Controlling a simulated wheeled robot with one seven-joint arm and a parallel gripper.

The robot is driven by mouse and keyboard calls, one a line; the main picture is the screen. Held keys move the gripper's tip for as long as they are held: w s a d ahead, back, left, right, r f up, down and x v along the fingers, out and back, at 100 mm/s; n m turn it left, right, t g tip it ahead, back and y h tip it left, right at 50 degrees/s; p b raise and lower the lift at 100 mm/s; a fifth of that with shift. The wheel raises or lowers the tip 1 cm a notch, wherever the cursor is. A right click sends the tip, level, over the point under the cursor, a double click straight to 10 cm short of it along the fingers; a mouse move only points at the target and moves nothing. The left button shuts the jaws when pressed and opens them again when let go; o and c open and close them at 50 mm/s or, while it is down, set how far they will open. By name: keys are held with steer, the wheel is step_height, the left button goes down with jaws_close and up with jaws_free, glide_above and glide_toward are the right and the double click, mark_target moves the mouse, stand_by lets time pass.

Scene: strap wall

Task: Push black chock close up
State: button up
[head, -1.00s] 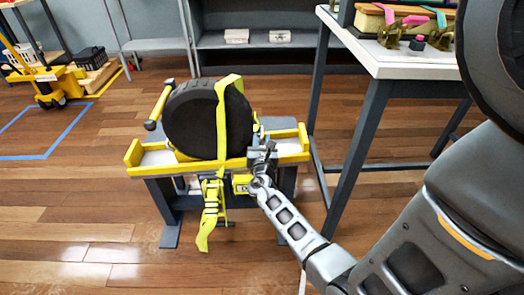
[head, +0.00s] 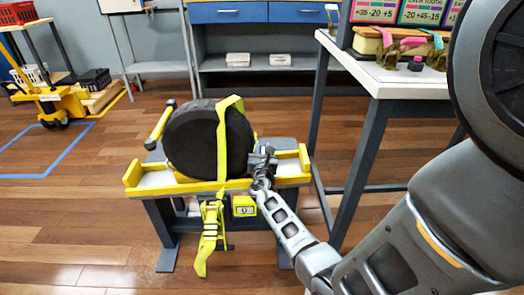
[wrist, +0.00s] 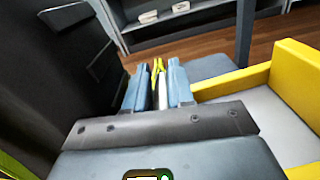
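A large black wheel (head: 195,140) stands on the yellow-railed stand (head: 290,180), with a yellow strap (head: 222,150) over it. My gripper (head: 264,160) is at the wheel's right side, low over the stand's bed. In the wrist view the wheel's dark side (wrist: 50,75) fills the left. My two blue-grey fingertips (wrist: 158,85) are close together, with a narrow pale and yellow strip showing between them. I cannot tell if that strip is held or lies beyond. I cannot make out the black chock apart from the dark gripper and wheel.
The stand's raised yellow end (wrist: 295,75) is right of my gripper. A yellow ratchet (head: 211,225) hangs in front, beside a yellow box (head: 244,206). A white-topped table (head: 395,75) stands close on the right. The floor at front left is clear.

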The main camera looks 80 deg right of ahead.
jaws_close()
steer(key=o, duration=0.7)
jaws_free()
steer(key=shift+c, duration=0.2)
steer(key=shift+w+r, duration=0.1)
steer(key=shift+a, duration=0.15)
steer(key=p+v, duration=0.1)
steer(key=v, duration=0.6)
steer(key=shift+a, duration=0.2)
steer(key=shift+a+f, duration=0.2)
steer(key=shift+f, duration=0.1)
